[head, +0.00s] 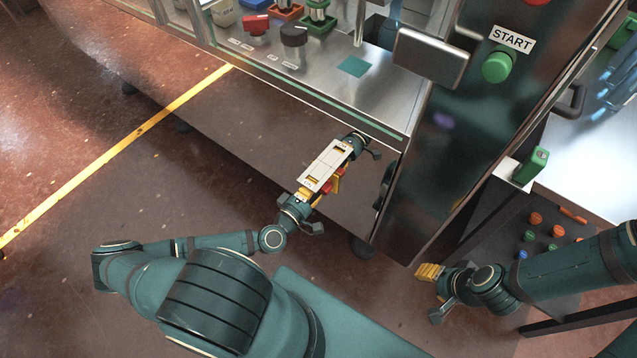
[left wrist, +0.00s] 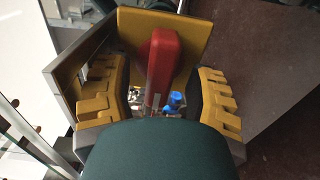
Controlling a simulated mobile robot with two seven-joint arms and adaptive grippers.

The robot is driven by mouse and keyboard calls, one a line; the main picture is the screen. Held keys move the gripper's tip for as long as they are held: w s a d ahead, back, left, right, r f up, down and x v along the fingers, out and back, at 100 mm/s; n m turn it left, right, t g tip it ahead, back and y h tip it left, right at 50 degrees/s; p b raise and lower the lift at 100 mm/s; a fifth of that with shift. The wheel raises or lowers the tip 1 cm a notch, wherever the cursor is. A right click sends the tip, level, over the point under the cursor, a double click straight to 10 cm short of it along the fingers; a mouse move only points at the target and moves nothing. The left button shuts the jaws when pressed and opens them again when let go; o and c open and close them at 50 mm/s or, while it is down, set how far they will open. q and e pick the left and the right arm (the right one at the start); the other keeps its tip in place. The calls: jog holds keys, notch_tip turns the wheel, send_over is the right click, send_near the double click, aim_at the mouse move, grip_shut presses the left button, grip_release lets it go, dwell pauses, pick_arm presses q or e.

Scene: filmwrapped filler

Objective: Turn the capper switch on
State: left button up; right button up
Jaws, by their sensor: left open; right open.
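A red switch handle (left wrist: 160,65) on a yellow plate (left wrist: 192,32) shows in the left wrist view, its long side upright in the picture. In the head view, red and yellow parts peek from under a pale slotted plate (head: 322,170) at the machine's front. No label on this switch is readable. My left gripper (head: 327,172) is open, one finger at each end of the plate. In the left wrist view its yellow fingers stand either side of the red handle, apart from it. My right gripper (head: 432,289) is open and empty, low on the right.
The machine's panel (head: 384,98) carries a red knob (head: 256,24) and a black knob (head: 294,36) with unreadable labels. A green START button (head: 497,66) sits on the dark column. Coloured buttons (head: 536,218) are near my right arm. A yellow line (head: 130,145) crosses open floor at left.

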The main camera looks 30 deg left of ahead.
pick_arm(q)
jog(key=shift+w, duration=0.65)
grip_shut()
